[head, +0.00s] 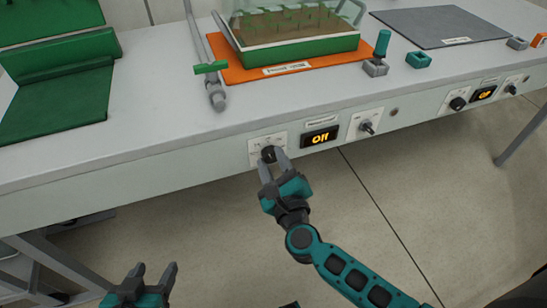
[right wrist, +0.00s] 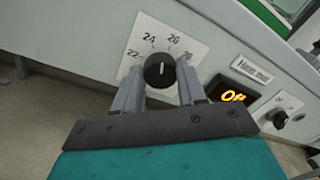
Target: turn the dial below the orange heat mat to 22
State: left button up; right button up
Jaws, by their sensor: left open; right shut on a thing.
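The orange heat mat (head: 232,72) lies on the bench under a green seedling tray. Below it on the bench's front panel is a black dial (head: 268,154) on a white plate. In the right wrist view the dial (right wrist: 160,71) has a white mark pointing up, roughly between 24 and 26; 22 is at its left and 28 partly hidden at its right. My right gripper (head: 270,160) is shut on the dial, a finger on either side. The display (head: 320,137) beside it reads "Off". My left gripper (head: 154,270) is open and empty, low in front of the bench.
A switch (head: 367,127) sits right of the display. A second dial (head: 457,103), display and switch are further right, below a grey mat (head: 440,26). A pipe with a green-handled valve (head: 211,67) stands left of the orange mat. The floor before the bench is clear.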

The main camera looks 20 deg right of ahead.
jog(key=n+p, duration=0.1)
jog(key=n, duration=0.3)
jog(key=n+p, duration=0.2)
jog(key=n, duration=0.1)
jog(key=shift+n+y, duration=0.3)
jog(key=shift+y, duration=0.1)
jog(key=n+p, duration=0.1)
jog(key=n, duration=0.2)
jog(key=shift+n, duration=0.3)
jog(key=shift+f+n+p, duration=0.15)
jog(key=shift+n+p, duration=0.4)
jog(key=shift+n, duration=0.65)
jog(key=o, duration=1.1)
jog(key=shift+c, duration=0.2)
jog(key=shift+f, duration=0.1)
